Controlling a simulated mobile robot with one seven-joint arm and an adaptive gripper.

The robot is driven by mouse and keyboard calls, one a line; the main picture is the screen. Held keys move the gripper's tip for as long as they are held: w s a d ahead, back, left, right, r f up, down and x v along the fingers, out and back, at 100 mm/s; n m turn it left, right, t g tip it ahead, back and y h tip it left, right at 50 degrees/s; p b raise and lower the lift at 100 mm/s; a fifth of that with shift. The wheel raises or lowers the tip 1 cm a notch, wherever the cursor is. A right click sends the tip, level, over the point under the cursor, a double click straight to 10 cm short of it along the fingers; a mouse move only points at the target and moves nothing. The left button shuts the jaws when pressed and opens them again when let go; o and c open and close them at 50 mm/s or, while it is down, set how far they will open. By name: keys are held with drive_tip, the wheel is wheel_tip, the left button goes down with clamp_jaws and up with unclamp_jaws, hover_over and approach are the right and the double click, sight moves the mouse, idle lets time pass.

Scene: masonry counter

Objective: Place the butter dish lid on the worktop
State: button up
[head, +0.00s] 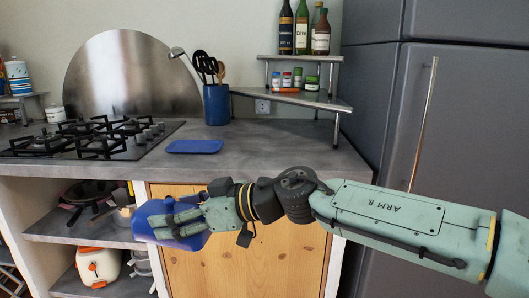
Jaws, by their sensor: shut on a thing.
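The blue butter dish lid (149,209) is held in my gripper (168,229), which is shut on it in front of the counter, lower in the picture than the worktop's front edge. The fingers cover part of the lid, and it looks tilted. A flat blue dish (195,146), which looks like the butter dish base, lies on the grey worktop (270,152), left of the middle. The lid is apart from the dish and from the worktop.
A blue utensil pot (216,104) stands behind the dish. A gas hob (90,138) is at left. A raised corner shelf (300,97) holds jars, with bottles above. A tall grey fridge (455,110) bounds the right. The worktop right of the dish is clear.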

drive_tip(key=w+d+f+m+t+h, duration=0.3)
drive_tip(key=w+d+f+m+h, duration=0.1)
drive_tip(key=f, duration=1)
drive_tip(key=w+d+f+m+t+h, duration=0.4)
drive_tip(key=w+d+f+m+h, duration=0.1)
drive_tip(key=f, duration=1)
drive_tip(key=w+d+f+m+t+h, duration=0.4)
drive_tip(key=w+d+f+m+h, duration=0.1)
drive_tip(key=f, duration=0.9)
drive_tip(key=shift+w+d+f+m, duration=0.3)
drive_tip(key=shift+w+d+m, duration=0.3)
drive_tip(key=shift+d, duration=0.5)
drive_tip(key=shift+a, duration=0.1)
